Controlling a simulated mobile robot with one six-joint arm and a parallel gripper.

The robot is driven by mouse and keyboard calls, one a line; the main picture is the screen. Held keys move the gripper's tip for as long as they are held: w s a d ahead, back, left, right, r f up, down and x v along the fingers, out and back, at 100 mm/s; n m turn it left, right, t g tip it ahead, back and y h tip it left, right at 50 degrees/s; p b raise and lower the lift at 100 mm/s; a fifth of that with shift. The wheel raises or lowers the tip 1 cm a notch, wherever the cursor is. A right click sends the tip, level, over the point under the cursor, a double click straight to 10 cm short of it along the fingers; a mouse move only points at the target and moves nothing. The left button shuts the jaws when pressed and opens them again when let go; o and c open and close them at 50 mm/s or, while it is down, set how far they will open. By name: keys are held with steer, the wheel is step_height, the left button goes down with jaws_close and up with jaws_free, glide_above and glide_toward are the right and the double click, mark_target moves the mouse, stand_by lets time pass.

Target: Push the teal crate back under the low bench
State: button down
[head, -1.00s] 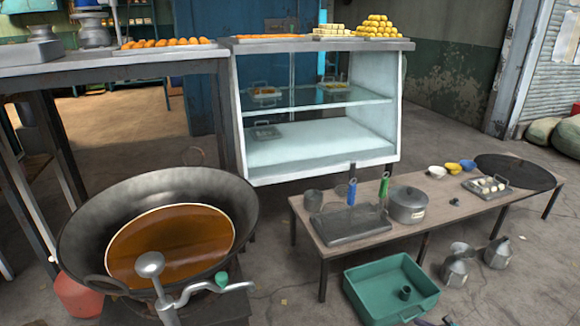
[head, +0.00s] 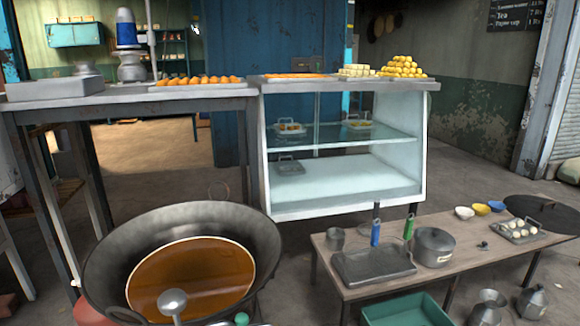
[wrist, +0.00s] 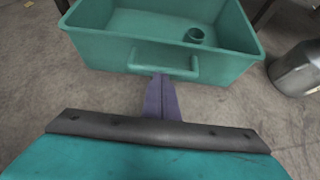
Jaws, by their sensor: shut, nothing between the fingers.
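The teal crate (head: 405,310) is cut off by the bottom edge of the head view, just in front of the low bench (head: 345,290). In the wrist view the crate (wrist: 100,48) sits on the floor with its handle (wrist: 163,62) facing me. My gripper is not visible in the head view.
Metal kettles (head: 487,307) stand on the floor right of the crate; one also shows in the wrist view (wrist: 297,70). A large wok of oil (head: 190,275) is at the left. The bench carries a pot (head: 434,247) and a tray (head: 372,265). Dark legs show beside the crate's far corners.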

steer(key=shift+w+a+p, duration=0.45)
steer(key=shift+w+a, duration=0.05)
steer(key=shift+w, duration=1.55)
steer(key=shift+w+a+p, duration=0.5)
steer(key=shift+w, duration=1.6)
steer(key=shift+w+a+p, duration=0.45)
steer(key=shift+w+a, duration=0.05)
steer(key=shift+w, duration=1.55)
steer(key=shift+w+f, duration=0.1)
steer(key=shift+w, duration=0.1)
steer(key=shift+w+a+b, duration=0.2)
steer(key=shift+w+b, duration=0.35)
steer(key=shift+w, duration=0.05)
steer(key=shift+w+a+b, duration=0.15)
steer(key=shift+w+b, duration=0.4)
steer(key=shift+w, duration=0.05)
steer(key=s+d+r, duration=0.2)
steer(key=s, duration=0.7)
steer(key=shift+s+d+p, duration=0.2)
steer(key=shift+s+p, duration=0.2)
steer(key=shift+r, duration=0.1)
